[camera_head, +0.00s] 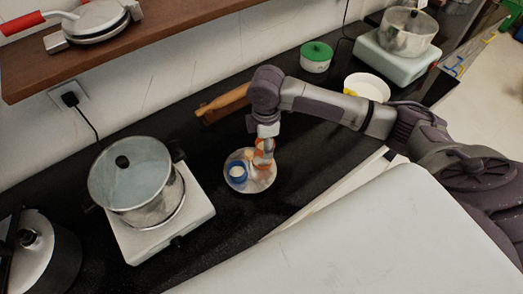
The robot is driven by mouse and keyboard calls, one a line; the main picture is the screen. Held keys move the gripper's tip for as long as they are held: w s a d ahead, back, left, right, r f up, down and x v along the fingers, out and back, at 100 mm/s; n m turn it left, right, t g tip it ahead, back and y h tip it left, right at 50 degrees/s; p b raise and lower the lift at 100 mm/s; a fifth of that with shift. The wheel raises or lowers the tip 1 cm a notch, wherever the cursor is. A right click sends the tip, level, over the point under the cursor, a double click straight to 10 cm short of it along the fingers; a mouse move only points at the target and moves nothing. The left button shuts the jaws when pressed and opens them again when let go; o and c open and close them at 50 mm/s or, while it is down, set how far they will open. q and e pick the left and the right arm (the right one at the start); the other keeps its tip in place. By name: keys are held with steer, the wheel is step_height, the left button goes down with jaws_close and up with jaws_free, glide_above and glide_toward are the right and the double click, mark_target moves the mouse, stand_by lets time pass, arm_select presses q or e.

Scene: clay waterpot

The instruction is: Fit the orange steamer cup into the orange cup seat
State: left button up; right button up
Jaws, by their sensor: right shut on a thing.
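A round metal plate (260,185) lies on the black counter in the middle of the view. A blue cup with a pale inside (237,171) sits on its left part. My right gripper (263,156) reaches down over the plate's right part, its arm coming in from the right. It is shut on the orange steamer cup (264,146), of which only small orange patches show between the fingers. The orange cup seat cannot be told apart under the gripper, so I cannot tell whether cup and seat touch. My left gripper is not in view.
A steel pot (133,180) stands on a white burner (192,222) to the left. The counter right of the plate is clear.

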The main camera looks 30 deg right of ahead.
mark_target(262, 154)
steer(key=shift+w+a+f, duration=0.15)
steer(key=shift+a+f, duration=0.05)
steer(key=shift+a, duration=0.2)
steer(key=shift+f, duration=0.3)
step_height(262, 154, down, 3)
steer(key=shift+f+p, duration=0.15)
steer(key=shift+p, duration=0.25)
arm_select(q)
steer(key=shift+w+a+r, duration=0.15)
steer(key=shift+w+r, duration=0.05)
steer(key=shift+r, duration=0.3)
arm_select(e)
steer(key=shift+f, duration=0.2)
steer(key=shift+f, duration=0.15)
steer(key=o, duration=0.9)
